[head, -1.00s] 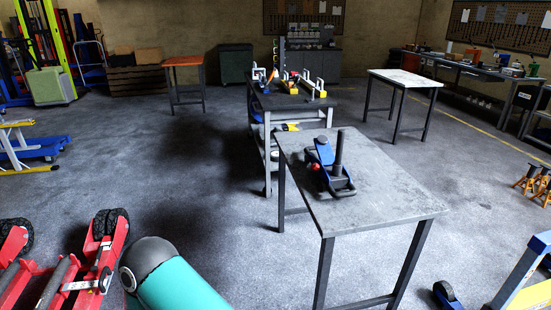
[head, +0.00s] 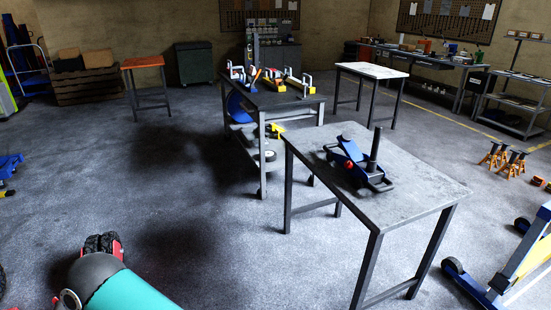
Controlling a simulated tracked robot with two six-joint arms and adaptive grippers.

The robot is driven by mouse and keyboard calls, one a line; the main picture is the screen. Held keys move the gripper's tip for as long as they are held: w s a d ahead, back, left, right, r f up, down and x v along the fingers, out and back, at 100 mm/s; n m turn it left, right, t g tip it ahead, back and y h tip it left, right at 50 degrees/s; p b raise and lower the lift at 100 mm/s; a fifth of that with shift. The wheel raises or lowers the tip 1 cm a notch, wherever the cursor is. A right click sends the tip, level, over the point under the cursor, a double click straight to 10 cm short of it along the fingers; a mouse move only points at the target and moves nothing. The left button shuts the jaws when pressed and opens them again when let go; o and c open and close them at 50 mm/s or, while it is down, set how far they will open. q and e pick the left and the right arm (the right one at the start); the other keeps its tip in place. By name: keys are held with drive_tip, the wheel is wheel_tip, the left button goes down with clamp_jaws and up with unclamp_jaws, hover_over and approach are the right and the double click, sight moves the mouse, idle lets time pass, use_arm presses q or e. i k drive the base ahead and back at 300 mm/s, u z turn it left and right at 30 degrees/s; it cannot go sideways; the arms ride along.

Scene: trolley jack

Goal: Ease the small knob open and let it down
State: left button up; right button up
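A small blue trolley jack (head: 357,163) stands on the grey table (head: 424,199) in front of me to the right. It has a black upright post (head: 375,146) and a dark frame. A small red knob (head: 349,166) shows on its near left side. Whether the jack's arm is raised is hard to tell at this size. Neither gripper is in view.
A workbench (head: 270,98) with clamps and tools stands behind the jack's table. An orange-topped table (head: 143,62) and a white-topped table (head: 372,70) stand farther back. Orange jack stands (head: 503,160) and a blue wheeled frame (head: 515,255) are at right. Floor left of the table is clear.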

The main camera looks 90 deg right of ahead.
sight(349, 164)
drive_tip(key=u, duration=0.9)
drive_tip(key=i, duration=0.2)
drive_tip(key=z, duration=3)
drive_tip(key=i, duration=0.15)
drive_tip(key=z, duration=1.5)
drive_tip(key=k, duration=0.35)
drive_tip(key=z, duration=0.4)
drive_tip(key=i, duration=1.7)
drive_tip(key=u, duration=0.35)
